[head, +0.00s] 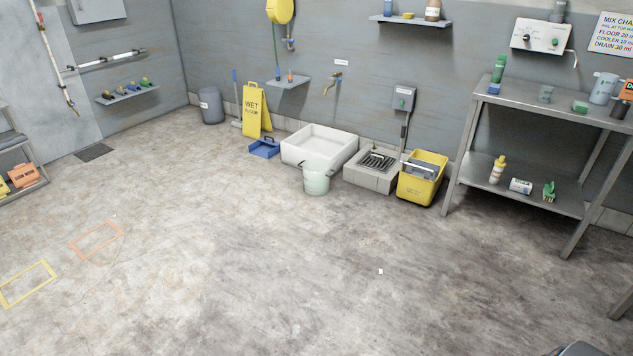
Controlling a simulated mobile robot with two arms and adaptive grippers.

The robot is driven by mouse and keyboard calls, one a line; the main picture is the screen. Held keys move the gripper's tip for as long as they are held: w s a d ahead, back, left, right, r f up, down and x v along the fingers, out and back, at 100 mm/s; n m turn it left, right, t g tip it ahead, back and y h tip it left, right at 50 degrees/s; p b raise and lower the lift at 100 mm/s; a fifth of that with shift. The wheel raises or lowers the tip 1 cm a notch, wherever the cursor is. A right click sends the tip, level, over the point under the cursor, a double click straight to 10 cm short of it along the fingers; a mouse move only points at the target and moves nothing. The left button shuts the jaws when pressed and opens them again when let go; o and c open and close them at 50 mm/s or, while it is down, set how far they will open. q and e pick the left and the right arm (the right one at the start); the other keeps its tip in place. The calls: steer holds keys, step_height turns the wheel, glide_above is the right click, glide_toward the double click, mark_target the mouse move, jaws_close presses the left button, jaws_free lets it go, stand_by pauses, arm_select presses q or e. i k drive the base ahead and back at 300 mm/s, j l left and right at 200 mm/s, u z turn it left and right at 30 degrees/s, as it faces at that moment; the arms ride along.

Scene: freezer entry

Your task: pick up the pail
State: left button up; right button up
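A pale green-white pail (317,179) stands upright on the concrete floor near the back wall. It is just in front of the white floor basin (337,151) and left of the grey drain block. Its rim faces up, and a handle seems to lie along the rim. Neither of my grippers shows in the head view.
A grey drain block (365,180) and a yellow mop bucket (417,188) stand right of the pail. A yellow wet-floor sign (252,109) and a blue dustpan (265,149) are to its left. A metal shelf table (530,110) stands at right.

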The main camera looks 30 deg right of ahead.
mark_target(316, 175)
steer(key=z, duration=1.4)
steer(key=i+j+u, duration=0.15)
steer(key=i+u, duration=0.15)
steer(key=i, duration=0.25)
steer(key=i+u, duration=0.25)
steer(key=i, duration=2.3)
steer(key=j, duration=0.1)
